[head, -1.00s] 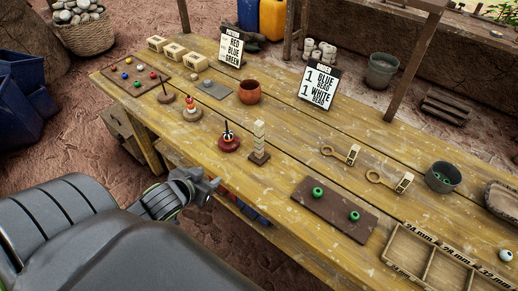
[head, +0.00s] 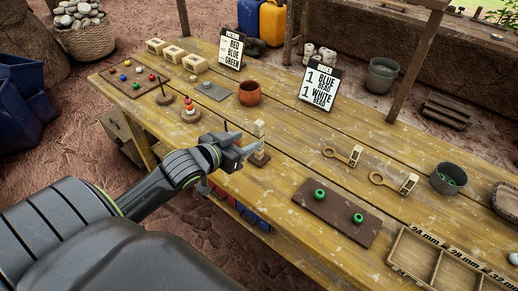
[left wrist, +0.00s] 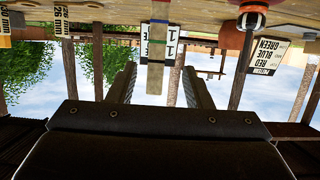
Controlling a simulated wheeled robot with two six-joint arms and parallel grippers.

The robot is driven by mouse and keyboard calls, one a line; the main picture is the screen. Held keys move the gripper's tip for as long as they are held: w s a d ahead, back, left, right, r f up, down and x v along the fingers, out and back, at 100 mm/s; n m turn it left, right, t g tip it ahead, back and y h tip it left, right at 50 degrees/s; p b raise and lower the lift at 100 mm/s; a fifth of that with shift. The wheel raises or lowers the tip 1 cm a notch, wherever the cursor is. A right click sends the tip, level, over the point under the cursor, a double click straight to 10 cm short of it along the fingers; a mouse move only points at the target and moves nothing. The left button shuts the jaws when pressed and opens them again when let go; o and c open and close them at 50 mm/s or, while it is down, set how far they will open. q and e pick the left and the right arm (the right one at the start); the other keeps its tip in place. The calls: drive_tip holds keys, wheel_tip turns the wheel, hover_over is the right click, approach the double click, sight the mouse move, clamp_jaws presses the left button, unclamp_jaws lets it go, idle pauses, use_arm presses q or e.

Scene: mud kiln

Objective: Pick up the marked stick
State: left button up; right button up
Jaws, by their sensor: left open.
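The marked stick (head: 259,131) is pale with bands and stands upright on a small dark base (head: 260,159) near the table's front edge. My left gripper (head: 250,147) is open beside it and partly hides its lower part. My right gripper is not in view.
A stacked-ring post (head: 190,108) stands to the left. A brown board with green beads (head: 337,210) lies to the right. Behind are a clay cup (head: 249,92) and an order sign (head: 319,88).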

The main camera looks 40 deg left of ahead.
sight(263, 137)
use_arm(q)
drive_tip(key=x, duration=0.3)
drive_tip(key=shift+w, duration=0.15)
drive_tip(key=shift+d+f+x, duration=0.15)
drive_tip(key=shift+f+x, duration=0.05)
drive_tip(key=shift+x, duration=1.15)
drive_tip(key=shift+d+f+x, duration=0.1)
drive_tip(key=shift+f+x, duration=0.15)
drive_tip(key=shift+x, duration=1.1)
drive_tip(key=shift+s, duration=0.25)
clamp_jaws()
